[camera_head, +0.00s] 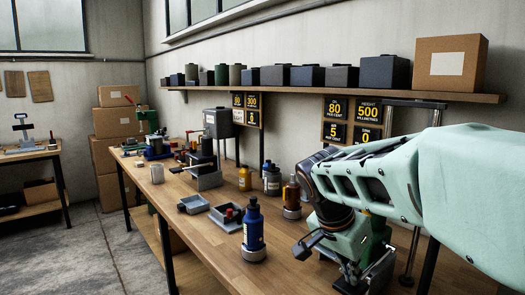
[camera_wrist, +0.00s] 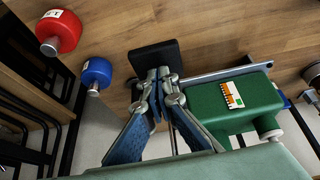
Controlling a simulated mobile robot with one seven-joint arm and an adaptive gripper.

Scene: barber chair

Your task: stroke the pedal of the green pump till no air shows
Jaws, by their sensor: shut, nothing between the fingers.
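The green pump (camera_wrist: 232,102) has a small orange, white and green label on top in the wrist view. In the head view its green body (camera_head: 352,242) shows partly below my arm. The black pedal (camera_wrist: 154,58) is a flat pad left of the pump body in the wrist view. My gripper (camera_wrist: 162,74) is shut and empty, with its fingertips at the pedal's near edge. I cannot tell whether they touch it. The yellow-on-black display (camera_head: 350,120) behind shows 80, 500, 5 and 0; its lower captions are too small to read surely.
Grey trays (camera_head: 226,217) lie further left. A shelf (camera_head: 330,91) with boxes runs above. Red (camera_wrist: 60,33) and blue (camera_wrist: 97,73) containers show in the wrist view.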

